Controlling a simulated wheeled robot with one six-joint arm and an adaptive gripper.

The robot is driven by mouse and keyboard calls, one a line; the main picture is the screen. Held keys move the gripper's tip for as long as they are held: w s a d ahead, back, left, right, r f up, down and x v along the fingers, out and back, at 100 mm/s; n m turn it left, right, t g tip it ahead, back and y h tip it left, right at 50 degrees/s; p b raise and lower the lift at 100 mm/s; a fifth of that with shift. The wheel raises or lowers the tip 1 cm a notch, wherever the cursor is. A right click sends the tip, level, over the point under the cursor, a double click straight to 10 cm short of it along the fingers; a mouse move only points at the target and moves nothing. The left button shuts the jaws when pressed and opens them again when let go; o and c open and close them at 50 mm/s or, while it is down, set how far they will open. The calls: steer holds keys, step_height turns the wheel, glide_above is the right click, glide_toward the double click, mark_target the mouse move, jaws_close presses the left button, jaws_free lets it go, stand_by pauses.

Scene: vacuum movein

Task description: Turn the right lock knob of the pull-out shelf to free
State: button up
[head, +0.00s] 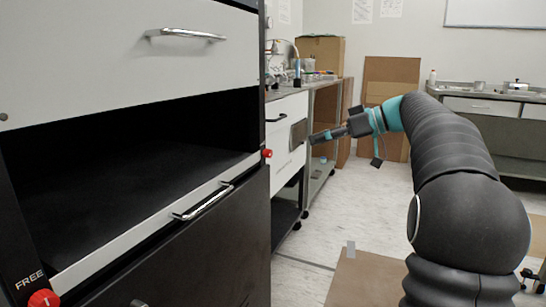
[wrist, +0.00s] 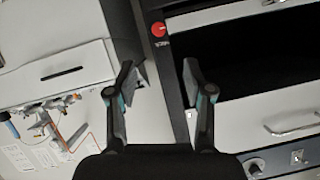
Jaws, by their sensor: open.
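The pull-out shelf (head: 140,232) is a light-edged board with a bar handle in the open bay of the black cabinet. Its right lock knob (head: 267,153) is small and red, on the right black post. It also shows red and round at the top of the wrist view (wrist: 158,29), with a pale mark across it. Lettering beside it is too small to read. The left lock knob (head: 43,298) is red, beside the word FREE. My gripper (head: 313,139) is open and empty, right of the right knob and apart from it. In the wrist view the spread fingers (wrist: 158,72) point towards the knob.
A light drawer front with a bar handle (head: 186,34) is above the bay. A white drawer unit (head: 285,135) and a metal bench stand beyond the right post. Cardboard (head: 365,279) lies on the floor.

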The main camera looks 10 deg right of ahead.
mark_target(271, 152)
steer(key=b+x, duration=0.1)
steer(key=x, duration=1.2)
steer(key=shift+w+a, duration=0.2)
steer(key=shift+w, duration=0.1)
jaws_close()
